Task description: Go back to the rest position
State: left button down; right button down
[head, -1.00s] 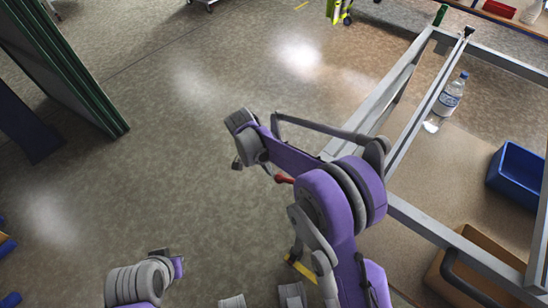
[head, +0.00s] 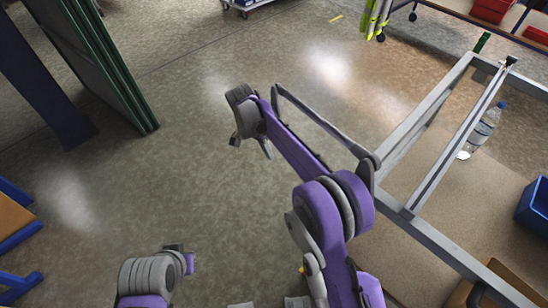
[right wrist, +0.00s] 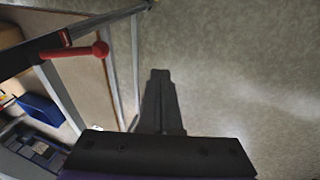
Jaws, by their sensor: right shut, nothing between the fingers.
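My right arm, purple and grey, reaches up and left over the floor in the head view. My right gripper (head: 265,149) hangs below its grey wrist, small and partly hidden there. In the right wrist view my right gripper (right wrist: 160,76) is shut, its dark fingers together and empty above bare floor. Of my left arm only a grey ringed joint and a small purple part show at the bottom of the head view. I cannot make out my left gripper.
A metal frame (head: 425,230) stands at the right, with a water bottle (head: 484,127) and a blue bin (head: 535,205) nearby. Green panels (head: 98,65) stand upper left. The floor (head: 170,170) between is clear.

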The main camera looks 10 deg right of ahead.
dwell(0.5)
jog(key=s+d+r+n+t+y+p, duration=0.1)
jog(key=s+d+r+n+p, duration=0.2)
jog(key=s+d+r, duration=0.35)
jog(key=s+d+r+n+t+y+p, duration=0.1)
jog(key=s+d+r+n+t+p, duration=0.15)
jog(key=s+r, duration=0.55)
jog(key=s+d+n+t+y+p, duration=0.1)
jog(key=s+d+n+t+p, duration=0.2)
jog(key=s, duration=1.2)
jog(key=shift+s+d+r+n+p, duration=0.3)
jog(key=shift+d+n+p, duration=0.25)
jog(key=shift+n, duration=0.3)
